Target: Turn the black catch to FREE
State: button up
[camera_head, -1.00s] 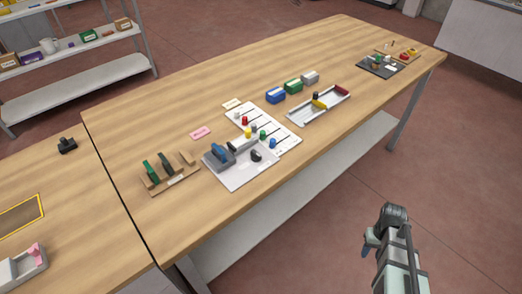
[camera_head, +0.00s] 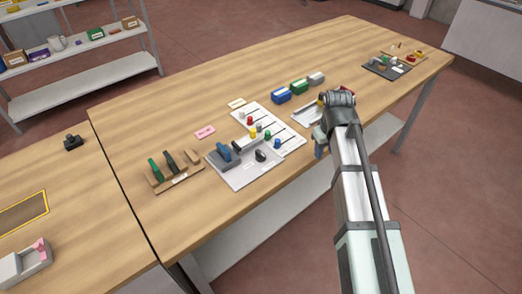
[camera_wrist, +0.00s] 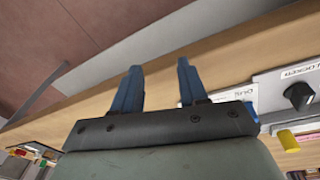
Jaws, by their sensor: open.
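The black catch appears to be the small black knob (camera_head: 261,155) on the light grey plate (camera_head: 243,178) near the table's front edge. A black knob also shows at the right edge of the wrist view (camera_wrist: 298,96), beside upside-down lettering that I cannot read surely. Which way the catch points is too small to tell. My gripper (camera_wrist: 158,85) has two blue fingers, open with nothing between them. In the head view, my gripper (camera_head: 319,146) is at the table's front edge, to the right of the plate and apart from the catch.
A blue-grey clamp-like device (camera_head: 224,153) is on the same plate. A white board (camera_head: 268,127) with several coloured knobs lies behind it. A wooden rack (camera_head: 172,174) with green and dark tools stands left. A tray (camera_head: 307,114) is partly hidden by my arm.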

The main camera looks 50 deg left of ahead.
jog(key=s+a+r+n, duration=0.1)
jog(key=s+a+r, duration=0.4)
jog(key=a+r, duration=0.1)
notch_tip(320, 180, up, 7)
jog(key=n+g, duration=0.1)
jog(key=n, duration=0.1)
send_over(261, 153)
jog(key=shift+h, duration=0.4)
notch_tip(261, 153, down, 14)
jog(key=shift+a+r, duration=0.15)
grip_shut()
